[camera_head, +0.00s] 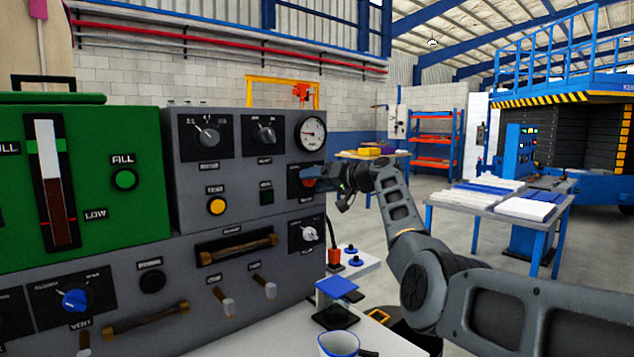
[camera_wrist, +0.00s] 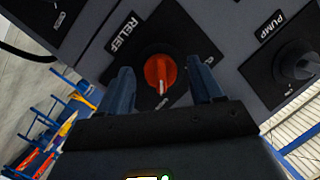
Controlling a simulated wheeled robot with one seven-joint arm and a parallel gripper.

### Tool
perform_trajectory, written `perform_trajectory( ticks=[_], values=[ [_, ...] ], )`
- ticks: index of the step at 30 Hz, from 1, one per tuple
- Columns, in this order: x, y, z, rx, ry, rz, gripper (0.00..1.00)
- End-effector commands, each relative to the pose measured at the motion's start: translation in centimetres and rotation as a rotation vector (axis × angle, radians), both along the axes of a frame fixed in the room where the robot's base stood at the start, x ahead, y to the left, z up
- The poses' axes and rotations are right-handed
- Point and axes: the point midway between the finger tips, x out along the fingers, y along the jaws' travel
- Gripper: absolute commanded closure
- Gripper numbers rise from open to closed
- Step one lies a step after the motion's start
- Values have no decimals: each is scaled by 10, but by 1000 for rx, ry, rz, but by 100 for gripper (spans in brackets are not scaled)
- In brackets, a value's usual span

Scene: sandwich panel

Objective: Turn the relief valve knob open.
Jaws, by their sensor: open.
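The relief valve knob (camera_wrist: 160,70) is red-orange with a pale pointer line, on a black plate labelled RELIEF on the grey panel. In the wrist view its pointer line aims toward the bottom of the picture, toward my gripper body. My gripper (camera_wrist: 160,78) is open, with one finger on each side of the knob. A gap shows between each finger and the knob, and nothing is held. Part of the lettering below the knob is hidden by my gripper.
The pump knob (camera_wrist: 297,65) sits beside the relief plate; it also shows below it in the head view (camera_head: 309,233). A pressure gauge (camera_head: 311,133) is above. A cup (camera_head: 338,344) and a blue-topped item (camera_head: 338,288) stand below, near my arm.

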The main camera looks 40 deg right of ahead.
Motion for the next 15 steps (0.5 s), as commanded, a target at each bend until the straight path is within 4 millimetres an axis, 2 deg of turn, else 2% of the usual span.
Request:
perform_trajectory(
  ticks=[8,15],
  values=[
    [-4,-2,0,-1,0,-1,34],
    [-30,-9,4,-2,-1,-2,34]
  ],
)
